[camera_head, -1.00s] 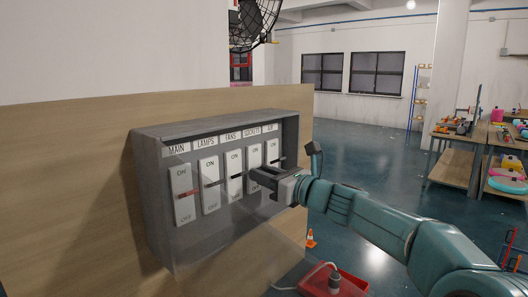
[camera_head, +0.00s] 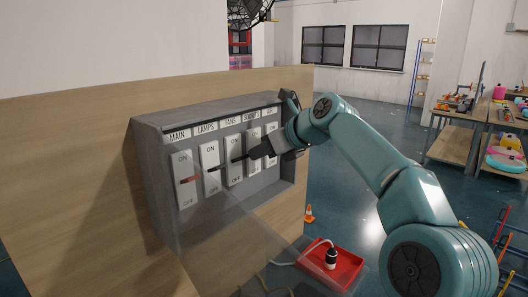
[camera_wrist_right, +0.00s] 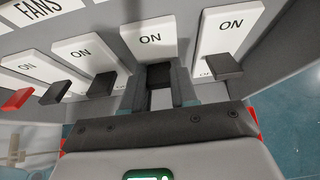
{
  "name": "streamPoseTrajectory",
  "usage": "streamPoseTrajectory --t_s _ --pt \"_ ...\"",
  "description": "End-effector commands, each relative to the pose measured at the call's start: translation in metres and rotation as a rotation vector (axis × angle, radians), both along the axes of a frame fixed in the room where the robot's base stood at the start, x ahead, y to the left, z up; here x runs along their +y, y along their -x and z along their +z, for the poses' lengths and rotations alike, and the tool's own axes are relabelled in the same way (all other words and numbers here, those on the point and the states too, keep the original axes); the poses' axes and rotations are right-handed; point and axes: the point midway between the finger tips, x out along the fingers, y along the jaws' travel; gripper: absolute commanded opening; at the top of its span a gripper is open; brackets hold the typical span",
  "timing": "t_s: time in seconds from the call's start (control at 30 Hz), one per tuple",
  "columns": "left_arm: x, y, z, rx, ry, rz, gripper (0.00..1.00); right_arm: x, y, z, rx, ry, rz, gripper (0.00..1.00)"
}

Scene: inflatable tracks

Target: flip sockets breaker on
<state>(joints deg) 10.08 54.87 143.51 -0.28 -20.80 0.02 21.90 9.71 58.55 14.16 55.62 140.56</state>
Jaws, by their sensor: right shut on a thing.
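The grey breaker box (camera_head: 207,122) is on a wooden panel, with a row of white switches marked MAIN, LAMPS, FANS, SOCKETS and a last one whose label is partly hidden. My right gripper (camera_head: 258,153) is at the sockets breaker (camera_head: 254,136), fourth from the left. In the right wrist view, the fingers of the right gripper (camera_wrist_right: 160,92) are shut around the dark lever (camera_wrist_right: 160,99) below that breaker's ON mark. Whether this lever is up or down is hard to tell. My left gripper is not in view.
The fans breaker (camera_head: 233,160) is just left of the gripper; the last breaker's lever (camera_wrist_right: 223,66) is close on its other side. The main breaker has a red lever (camera_head: 187,180). A clear cover (camera_head: 240,235) hangs below the box.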

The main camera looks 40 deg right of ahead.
Motion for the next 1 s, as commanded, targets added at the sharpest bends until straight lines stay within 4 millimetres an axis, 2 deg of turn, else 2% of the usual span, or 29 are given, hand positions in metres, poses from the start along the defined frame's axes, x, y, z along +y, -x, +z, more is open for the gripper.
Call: streamPoseTrajectory --t_s 0.03,0.57,0.6,0.63,0.67,1.0 --pt "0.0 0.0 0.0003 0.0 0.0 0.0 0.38 -0.0005 -0.0004 0.0044 -0.001 0.002 -0.003 0.0" --pt "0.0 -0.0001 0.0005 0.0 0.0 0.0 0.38 -0.0004 -0.0005 0.0054 0.017 0.004 -0.003 0.0" --pt "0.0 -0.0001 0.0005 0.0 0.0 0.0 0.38 -0.0004 -0.0004 0.0054 0.017 0.004 -0.003 0.41" --pt "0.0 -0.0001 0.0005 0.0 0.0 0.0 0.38 -0.0004 -0.0004 0.0052 0.018 0.004 -0.002 0.5" --pt "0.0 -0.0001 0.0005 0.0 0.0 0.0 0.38 -0.0003 -0.0004 0.0049 0.018 0.004 -0.002 0.53" --pt "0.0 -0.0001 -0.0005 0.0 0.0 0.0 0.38 -0.0006 0.0029 0.0051 0.022 0.004 -0.001 0.53"
